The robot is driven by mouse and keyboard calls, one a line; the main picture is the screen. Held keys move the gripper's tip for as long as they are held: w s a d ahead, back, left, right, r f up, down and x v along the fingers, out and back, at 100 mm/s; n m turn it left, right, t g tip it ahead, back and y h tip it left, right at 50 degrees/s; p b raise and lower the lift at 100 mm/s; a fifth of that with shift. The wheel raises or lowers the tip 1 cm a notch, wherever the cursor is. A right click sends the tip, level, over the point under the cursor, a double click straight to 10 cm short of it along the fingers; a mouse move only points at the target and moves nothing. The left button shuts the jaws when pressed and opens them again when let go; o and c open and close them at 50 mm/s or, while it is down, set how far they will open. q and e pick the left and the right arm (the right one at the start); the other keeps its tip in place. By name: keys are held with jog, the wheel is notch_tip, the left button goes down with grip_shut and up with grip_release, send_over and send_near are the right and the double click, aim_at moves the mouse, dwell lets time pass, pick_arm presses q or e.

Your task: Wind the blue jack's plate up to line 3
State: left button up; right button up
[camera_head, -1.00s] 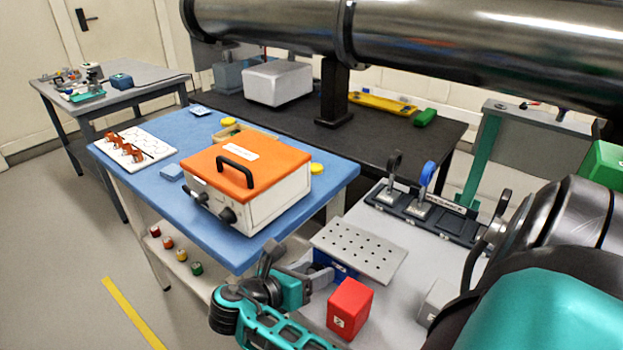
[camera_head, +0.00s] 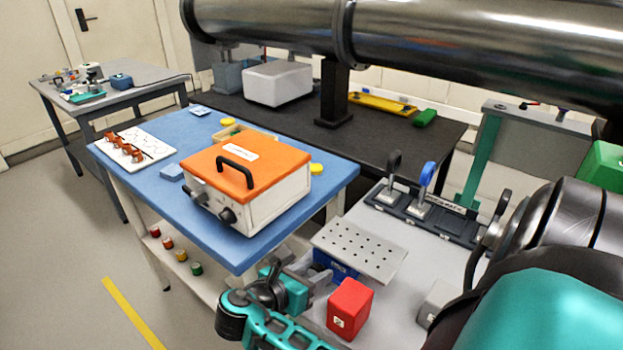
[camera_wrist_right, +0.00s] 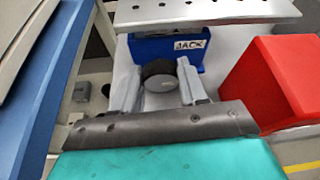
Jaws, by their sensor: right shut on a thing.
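The blue jack (camera_head: 337,264) stands on the light grey bench, with a flat perforated metal plate (camera_head: 360,250) level on top. In the right wrist view its blue body (camera_wrist_right: 150,50) carries a JACK label, and a black round knob (camera_wrist_right: 158,78) with a grey face sticks out towards me. My right gripper (camera_head: 318,284) is at the jack's front, its two fingers on either side of the knob and shut on it. The plate's edge shows at the top of the wrist view (camera_wrist_right: 215,14). I cannot make out any numbered lines. My left gripper is not in view.
A red block (camera_head: 349,308) stands close to the right of my right gripper. A blue table (camera_head: 220,258) with an orange-topped case (camera_head: 247,180) is to the left. A dark rack with handles (camera_head: 420,215) lies behind the jack. A large steel pipe (camera_head: 450,40) crosses above.

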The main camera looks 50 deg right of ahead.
jog(key=shift+s+m+t, duration=0.2)
jog(key=shift+m+t, duration=0.9)
jog(key=shift+m, duration=0.4)
jog(key=o, duration=1.1)
jog(key=shift+c, duration=0.2)
